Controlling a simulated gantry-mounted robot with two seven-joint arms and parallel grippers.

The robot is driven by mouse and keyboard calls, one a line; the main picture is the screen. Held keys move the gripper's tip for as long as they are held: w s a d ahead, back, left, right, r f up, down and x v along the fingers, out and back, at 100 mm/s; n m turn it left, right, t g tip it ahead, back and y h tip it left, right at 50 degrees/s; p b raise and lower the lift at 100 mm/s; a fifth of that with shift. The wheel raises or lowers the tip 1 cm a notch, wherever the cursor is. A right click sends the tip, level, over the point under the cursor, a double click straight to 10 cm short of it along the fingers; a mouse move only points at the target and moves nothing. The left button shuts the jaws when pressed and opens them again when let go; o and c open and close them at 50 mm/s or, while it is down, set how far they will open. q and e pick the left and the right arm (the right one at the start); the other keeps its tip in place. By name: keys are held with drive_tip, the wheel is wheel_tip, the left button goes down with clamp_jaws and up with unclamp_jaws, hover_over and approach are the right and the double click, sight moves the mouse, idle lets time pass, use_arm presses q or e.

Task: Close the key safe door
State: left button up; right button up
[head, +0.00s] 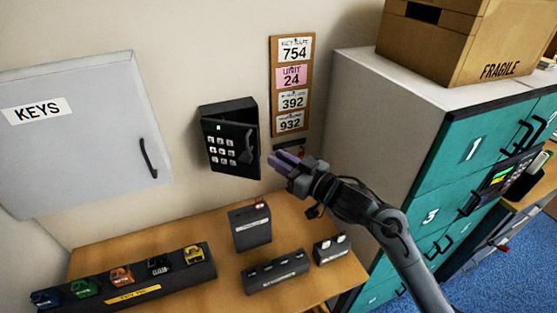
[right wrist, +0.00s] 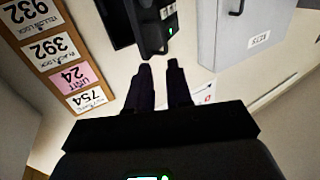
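The black key safe (head: 229,138) is mounted on the wall, with a keypad and a handle on its door. The door (head: 222,150) looks ajar, standing off the body at one side. In the right wrist view the door (right wrist: 157,25) shows edge-on beyond the fingertips, with the dark safe body (right wrist: 117,22) to its left. My right gripper (head: 281,159) is just right of the safe, its fingers pointing left toward it. The wrist view shows a narrow gap between the fingers (right wrist: 160,68) with nothing in it. My left gripper is out of view.
A grey KEYS cabinet (head: 85,140) hangs left of the safe. A label board (head: 290,125) is on the wall to the right. Below, a wooden table (head: 215,285) bears a padlock rack (head: 190,273) and small dark boxes. Teal lockers (head: 470,160) stand at the right, with a carton (head: 470,35) on top.

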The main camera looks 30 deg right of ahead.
drive_tip(key=b+v, duration=0.2)
drive_tip(key=v, duration=0.7)
drive_tip(key=shift+s+d, duration=0.15)
drive_tip(key=shift+s, duration=0.25)
